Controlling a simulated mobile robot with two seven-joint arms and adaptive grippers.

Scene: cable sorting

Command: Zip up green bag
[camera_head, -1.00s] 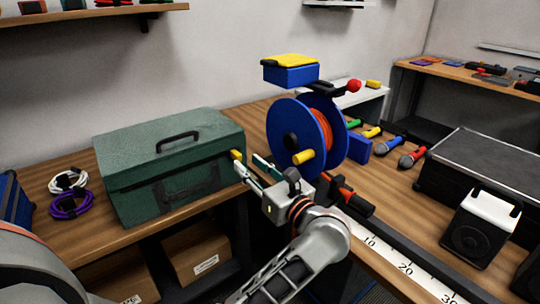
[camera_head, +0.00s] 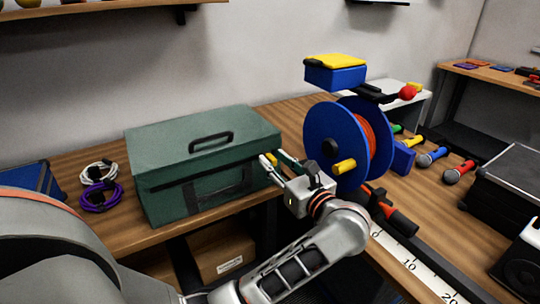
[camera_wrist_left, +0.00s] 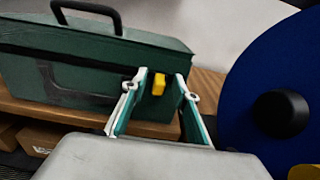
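The green bag (camera_head: 165,178) stands on the wooden bench with its lid down and a black handle on top. In the left wrist view, the green bag (camera_wrist_left: 60,70) fills the upper left. A small yellow zipper pull (camera_wrist_left: 158,84) sits at its right end. My left gripper (camera_head: 275,158) is at that end of the bag. In the wrist view, my left gripper (camera_wrist_left: 162,75) has its fingers apart on both sides of the pull, with a gap on each side. In the head view the pull (camera_head: 272,158) is partly hidden by the fingers. My right gripper is not in view.
A blue cable reel (camera_head: 335,140) with orange cable stands just right of my left gripper. White (camera_head: 98,174) and purple (camera_head: 100,196) cable coils lie left of the bag. Several microphones (camera_head: 432,156) and a black case (camera_head: 505,185) are to the right. A measuring strip (camera_head: 410,265) runs along the front edge.

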